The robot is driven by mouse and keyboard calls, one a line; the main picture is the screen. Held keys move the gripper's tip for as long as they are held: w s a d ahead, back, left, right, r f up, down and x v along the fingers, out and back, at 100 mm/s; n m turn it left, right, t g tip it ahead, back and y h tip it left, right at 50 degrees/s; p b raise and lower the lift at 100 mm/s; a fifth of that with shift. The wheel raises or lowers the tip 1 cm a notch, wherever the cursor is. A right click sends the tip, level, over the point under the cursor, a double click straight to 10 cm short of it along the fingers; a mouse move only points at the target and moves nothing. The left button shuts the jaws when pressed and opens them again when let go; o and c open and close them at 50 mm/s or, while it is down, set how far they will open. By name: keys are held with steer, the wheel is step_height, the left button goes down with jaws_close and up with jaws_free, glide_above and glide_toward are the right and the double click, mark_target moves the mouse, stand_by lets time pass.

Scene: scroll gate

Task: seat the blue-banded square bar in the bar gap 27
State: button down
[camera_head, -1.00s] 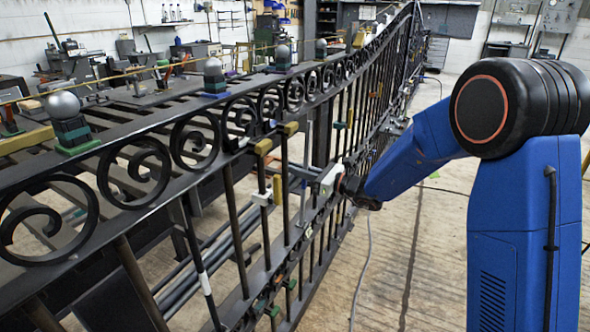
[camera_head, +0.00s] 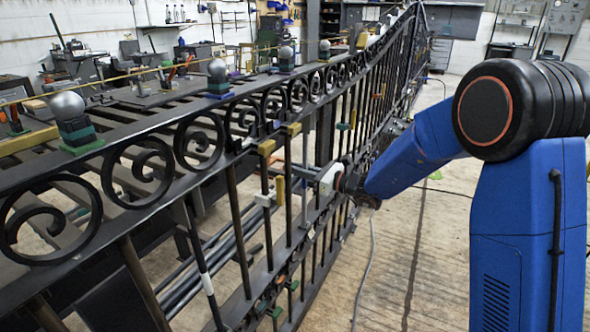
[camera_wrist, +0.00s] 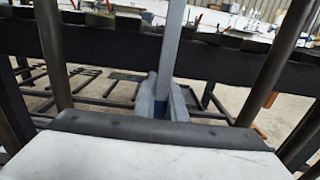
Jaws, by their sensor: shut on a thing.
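The square bar (camera_wrist: 173,45) is light grey and stands upright in the middle of the wrist view. A dark blue patch shows low on it, between the fingers. My gripper (camera_wrist: 162,100) is shut on the bar. In the head view my gripper (camera_head: 312,175) reaches in from the right at the gate, and a pale upright bar (camera_head: 305,150) shows at its fingers. The gate (camera_head: 150,218) is dark, with scrolls along its top and upright bars below. No number is readable, so I cannot tell which gap is 27. The bar's ends are hidden or unclear.
Dark uprights (camera_wrist: 50,55) stand left and right of the bar, with a dark rail (camera_wrist: 110,42) behind it. Bare floor (camera_head: 450,215) lies right of the gate. A cable (camera_head: 366,265) trails there.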

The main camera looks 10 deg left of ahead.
steer(key=c, duration=1.7)
jaws_free()
steer(key=v, duration=1.7)
steer(key=shift+s+d, duration=0.1)
steer(key=shift+d, duration=0.05)
steer(key=s+d+n+g+h, duration=0.3)
steer(key=s+n, duration=0.3)
steer(key=s, duration=0.6)
steer(key=s+d+n+g+h, duration=0.2)
steer(key=s+n+g+h, duration=0.15)
steer(key=s+n, duration=0.6)
steer(key=s+d+n+t+h, duration=0.1)
steer(key=s+d+n+h, duration=0.1)
steer(key=s+d, duration=0.3)
steer(key=s+d+n+t+h, duration=0.2)
steer(key=s+d+h, duration=0.3)
steer(key=d, duration=0.3)
steer(key=s+d+n+t+h, duration=0.2)
steer(key=s+d+h, duration=0.1)
steer(key=s+d, duration=0.2)
steer(key=shift+s+d+f+n+h, duration=0.15)
steer(key=shift+s+d+h, duration=0.05)
steer(key=shift+d, duration=0.45)
steer(key=shift+s+d+f+n+h, duration=0.1)
steer(key=shift+s+d+f+h, duration=0.1)
steer(key=shift+d, duration=0.4)
